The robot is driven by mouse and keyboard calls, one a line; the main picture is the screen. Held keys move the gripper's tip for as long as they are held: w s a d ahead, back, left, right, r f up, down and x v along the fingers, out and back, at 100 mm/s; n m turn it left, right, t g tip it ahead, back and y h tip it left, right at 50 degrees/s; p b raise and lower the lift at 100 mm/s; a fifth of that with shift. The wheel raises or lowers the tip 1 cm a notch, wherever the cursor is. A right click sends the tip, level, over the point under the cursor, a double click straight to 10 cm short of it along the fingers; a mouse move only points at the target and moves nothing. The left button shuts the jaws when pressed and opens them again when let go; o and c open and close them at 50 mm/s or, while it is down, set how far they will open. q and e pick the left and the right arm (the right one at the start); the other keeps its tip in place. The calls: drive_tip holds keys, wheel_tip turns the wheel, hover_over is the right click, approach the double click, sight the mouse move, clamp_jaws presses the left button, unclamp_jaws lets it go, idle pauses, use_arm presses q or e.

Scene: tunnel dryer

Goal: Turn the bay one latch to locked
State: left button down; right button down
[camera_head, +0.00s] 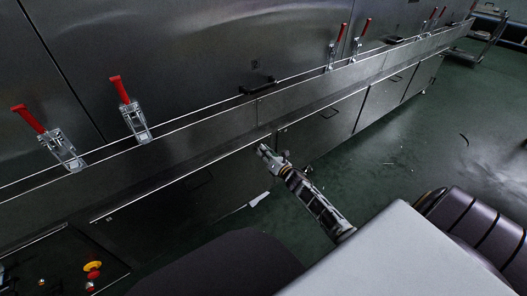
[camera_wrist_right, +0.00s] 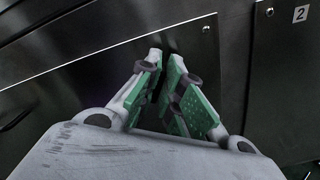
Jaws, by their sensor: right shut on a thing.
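My right gripper (camera_head: 264,151) reaches the lower cabinet front, by the upper right end of the long near door (camera_head: 190,187). In the right wrist view, its green-padded fingers (camera_wrist_right: 168,88) are close together, tips at the dark panel (camera_wrist_right: 85,75). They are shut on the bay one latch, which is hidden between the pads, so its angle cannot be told. A small round fitting (camera_wrist_right: 207,28) shows on the panel beyond the fingertips. My left gripper is not in view.
Red-handled clamps (camera_head: 125,95) stand on the ledge above, with a black handle (camera_head: 257,86) between groups. A control panel with a yellow and red button (camera_head: 93,269) is at lower left. Green floor (camera_head: 430,130) is mostly free on the right.

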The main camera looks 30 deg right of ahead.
use_arm(q)
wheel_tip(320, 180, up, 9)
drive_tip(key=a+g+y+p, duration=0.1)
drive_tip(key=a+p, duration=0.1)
drive_tip(key=p, duration=0.2)
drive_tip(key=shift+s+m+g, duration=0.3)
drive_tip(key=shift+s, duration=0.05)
use_arm(e)
drive_tip(key=shift+d+f+m, duration=0.1)
drive_tip(key=shift+f+m, duration=0.05)
drive_tip(key=shift+m, duration=1.7)
drive_tip(key=shift+d+f+m, duration=0.1)
drive_tip(key=shift+f+m, duration=0.05)
drive_tip(key=shift+m, duration=1.75)
drive_tip(key=shift+d+f+m, duration=0.1)
drive_tip(key=shift+f+m, duration=0.05)
drive_tip(key=shift+m, duration=1.7)
drive_tip(key=c, duration=1.6)
unclamp_jaws()
drive_tip(key=shift+s, duration=0.2)
drive_tip(key=s, duration=1.1)
drive_tip(key=shift+s+d, duration=0.3)
drive_tip(key=shift+d, duration=0.15)
